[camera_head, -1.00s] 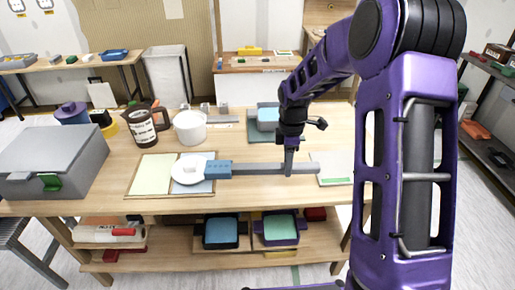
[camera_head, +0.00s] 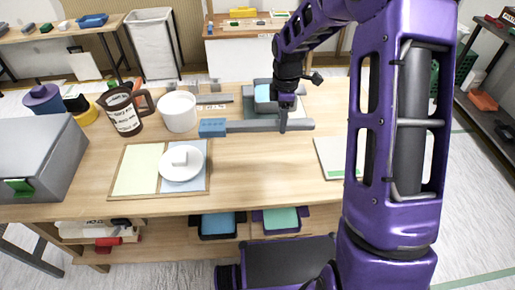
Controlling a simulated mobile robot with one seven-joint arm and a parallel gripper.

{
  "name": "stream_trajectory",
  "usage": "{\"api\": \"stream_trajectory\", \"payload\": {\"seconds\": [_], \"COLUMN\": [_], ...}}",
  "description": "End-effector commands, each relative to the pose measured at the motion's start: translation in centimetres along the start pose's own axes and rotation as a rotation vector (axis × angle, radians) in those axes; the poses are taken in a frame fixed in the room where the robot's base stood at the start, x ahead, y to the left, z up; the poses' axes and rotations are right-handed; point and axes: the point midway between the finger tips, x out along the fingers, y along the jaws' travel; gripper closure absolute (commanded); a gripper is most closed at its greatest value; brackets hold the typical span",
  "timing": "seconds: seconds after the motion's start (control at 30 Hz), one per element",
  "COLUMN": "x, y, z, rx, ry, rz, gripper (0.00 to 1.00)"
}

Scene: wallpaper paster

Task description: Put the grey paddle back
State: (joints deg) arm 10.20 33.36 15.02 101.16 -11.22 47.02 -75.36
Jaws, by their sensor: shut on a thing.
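The grey paddle (camera_head: 255,126) is a long flat bar with a blue block at its left end. My gripper (camera_head: 284,122) is shut on its grey part, right of the middle. The paddle lies level in the picture, pointing left, over the rear middle of the wooden table. I cannot tell how high it is above the table. A dark grey tray (camera_head: 310,105) with a light blue thing in it is behind my gripper, partly hidden. My arm covers part of the table's right side.
A white tub (camera_head: 178,112) and brown jug (camera_head: 123,112) stand left of the paddle. A white plate (camera_head: 182,172) with a white block sits on a two-coloured board (camera_head: 136,169) in front. A grey case (camera_head: 35,150) stands far left. A pale board (camera_head: 331,158) lies at right.

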Motion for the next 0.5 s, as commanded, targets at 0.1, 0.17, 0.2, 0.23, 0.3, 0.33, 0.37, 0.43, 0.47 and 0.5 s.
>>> {"api": "stream_trajectory", "payload": {"seconds": [0.1, 0.17, 0.2, 0.23, 0.3, 0.33, 0.37, 0.43, 0.47, 0.5], "x": [0.6, 1.4, 2.0, 2.6, 3.9, 4.3, 4.7, 5.3, 5.5, 5.9], "y": [0.0, -0.1, -0.1, -0.1, -0.1, -0.1, -0.1, 0.0, 0.0, 0.0], "z": [0.0, 0.0, 0.0, 0.0, 0.0, 0.0, 0.0, 0.0, 0.0, 0.0], "rx": [0.000, 0.000, 0.000, -0.001, -0.001, -0.001, -0.001, -0.001, -0.001, -0.001], "ry": [0.000, 0.000, 0.000, 0.001, 0.000, 0.000, 0.000, 0.000, 0.000, 0.000], "rz": [-0.001, -0.003, -0.004, -0.003, -0.005, -0.003, -0.003, -0.002, -0.001, -0.001], "gripper": [1.00, 1.00, 1.00, 1.00, 1.00, 1.00, 1.00, 1.00, 1.00, 1.00]}}
